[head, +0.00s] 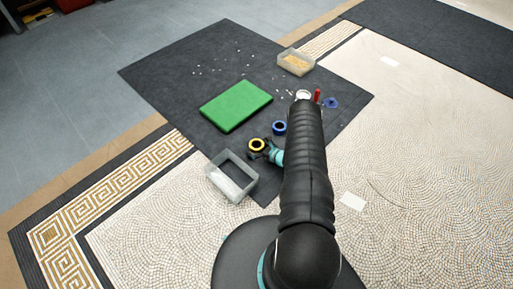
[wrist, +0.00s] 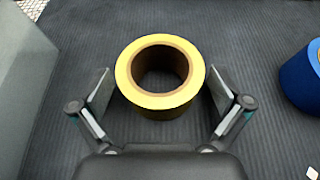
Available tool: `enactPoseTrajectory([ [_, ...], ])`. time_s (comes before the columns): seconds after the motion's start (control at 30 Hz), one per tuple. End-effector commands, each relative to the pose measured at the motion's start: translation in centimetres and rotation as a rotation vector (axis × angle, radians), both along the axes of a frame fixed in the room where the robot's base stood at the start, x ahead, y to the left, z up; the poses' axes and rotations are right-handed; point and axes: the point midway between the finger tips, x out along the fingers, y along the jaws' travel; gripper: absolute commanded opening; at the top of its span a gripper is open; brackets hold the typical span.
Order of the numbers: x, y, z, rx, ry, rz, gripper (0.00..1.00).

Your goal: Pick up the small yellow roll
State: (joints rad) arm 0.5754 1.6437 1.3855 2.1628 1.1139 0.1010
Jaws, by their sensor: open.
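The small yellow roll (head: 256,145) lies flat on the dark mat, between a clear bin and a blue roll. In the wrist view the yellow roll (wrist: 160,108) shows its brown inner core and sits in the middle, just ahead of my palm. My gripper (wrist: 160,92) is open, with one finger on each side of the roll and a gap on both sides. In the head view my gripper (head: 262,153) is right beside the roll, partly hidden by my arm.
A blue roll (head: 279,127) lies to the right, also in the wrist view (wrist: 303,80). A clear bin (head: 212,181) stands close on the left. A green board (head: 236,106), a tub of yellowish pieces (head: 296,55) and a red item (head: 317,96) lie farther off on the mat (head: 160,72).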

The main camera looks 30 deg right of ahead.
Motion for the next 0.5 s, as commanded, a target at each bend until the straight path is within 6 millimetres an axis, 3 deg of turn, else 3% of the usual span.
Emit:
enactPoseTrajectory([
  [0.27, 0.24, 0.08, -0.1, 0.0, 0.0, -0.001, 1.0],
  [0.5, 0.22, 0.07, -0.1, 0.0, 0.0, 0.0, 0.4],
])
